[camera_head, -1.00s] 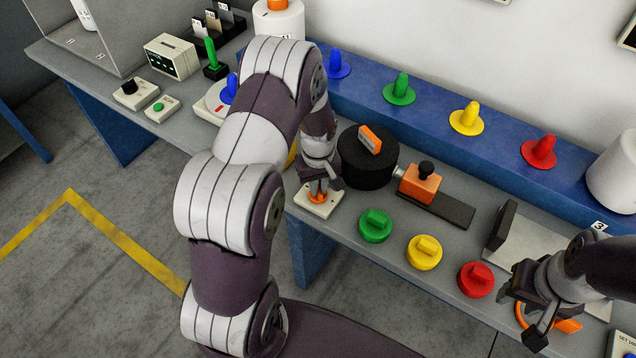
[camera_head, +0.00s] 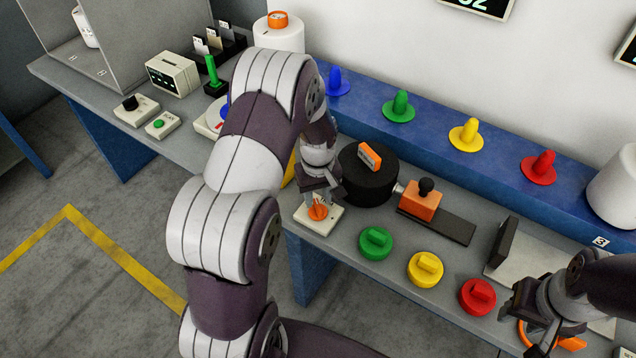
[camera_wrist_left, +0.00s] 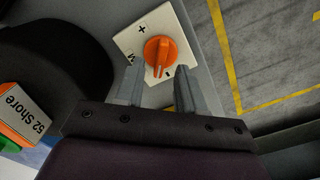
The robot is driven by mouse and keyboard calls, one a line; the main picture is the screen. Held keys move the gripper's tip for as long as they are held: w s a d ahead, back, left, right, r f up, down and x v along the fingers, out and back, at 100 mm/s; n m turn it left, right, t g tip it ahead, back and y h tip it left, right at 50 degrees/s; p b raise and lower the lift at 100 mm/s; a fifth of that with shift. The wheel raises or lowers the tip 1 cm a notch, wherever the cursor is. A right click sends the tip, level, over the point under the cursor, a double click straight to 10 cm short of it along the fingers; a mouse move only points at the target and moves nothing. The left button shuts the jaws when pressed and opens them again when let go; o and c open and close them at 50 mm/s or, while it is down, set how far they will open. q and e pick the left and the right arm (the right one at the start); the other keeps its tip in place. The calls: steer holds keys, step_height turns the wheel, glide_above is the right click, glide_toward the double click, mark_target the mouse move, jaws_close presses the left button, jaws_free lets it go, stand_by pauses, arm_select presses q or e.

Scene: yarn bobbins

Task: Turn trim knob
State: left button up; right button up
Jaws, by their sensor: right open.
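The trim knob (camera_head: 317,212) is orange and sits on a white plate (camera_head: 331,221) at the bench's front edge. My left gripper (camera_head: 318,194) is just above the knob, fingers pointing down. In the left wrist view its fingers (camera_wrist_left: 159,75) are apart and empty, with the knob beyond and between their tips. My right gripper (camera_head: 532,322) is open at the lower right, by an orange ring-shaped part (camera_head: 570,343); whether they touch is unclear.
A black drum (camera_head: 367,188) with an orange-and-white tag stands close behind the knob. An orange block (camera_head: 420,205) is right of it. Green (camera_head: 376,243), yellow (camera_head: 425,269) and red (camera_head: 477,296) knobs line the front edge. Floor in front is clear.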

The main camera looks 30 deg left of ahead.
mark_target(318, 205)
arm_select(q)
step_height(318, 205, up, 10)
steer(key=b, duration=0.1)
stand_by(0.4)
steer(key=s+d+m+t, duration=0.1)
steer(key=s+d+m, duration=0.7)
steer(key=s, duration=0.5)
steer(key=shift+s+d+r+m, duration=0.15)
steer(key=shift+s+r+m, duration=0.2)
steer(key=shift+m, duration=0.35)
steer(key=shift+s, duration=0.15)
